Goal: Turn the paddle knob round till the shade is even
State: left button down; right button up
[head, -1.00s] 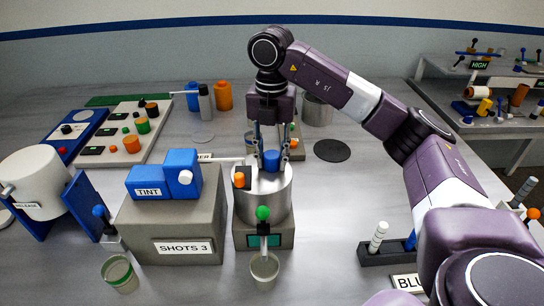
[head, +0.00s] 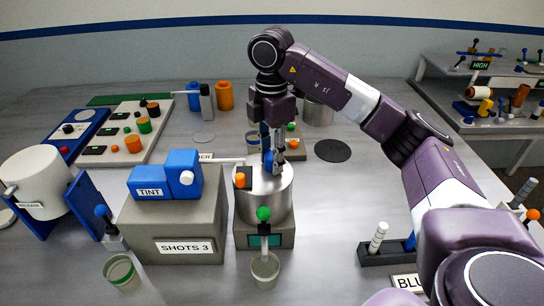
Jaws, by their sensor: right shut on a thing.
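The blue paddle knob (head: 268,161) stands on top of the round metal pot (head: 264,204) in the middle of the table. My right gripper (head: 272,158) points straight down over the pot and is shut on the knob. Its near finger partly covers the knob's right side. The inside of the pot is hidden, so the shade of the resin cannot be seen. My left gripper is not in view.
A grey block marked SHOTS 3 (head: 178,246) with the blue TINT unit (head: 163,180) stands close left of the pot. A green-knobbed tap (head: 263,214) is at the pot's front, over a small cup (head: 265,270). A dark rack (head: 390,252) stands front right.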

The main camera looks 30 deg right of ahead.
aim_at(271, 156)
jog(key=shift+a+f+m, duration=0.1)
jog(key=shift+f+m, duration=0.05)
jog(key=shift+m, duration=0.25)
jog(key=o, duration=1.2)
jog(key=shift+c, duration=0.2)
notch_tip(271, 156, up, 12)
dwell(0.7)
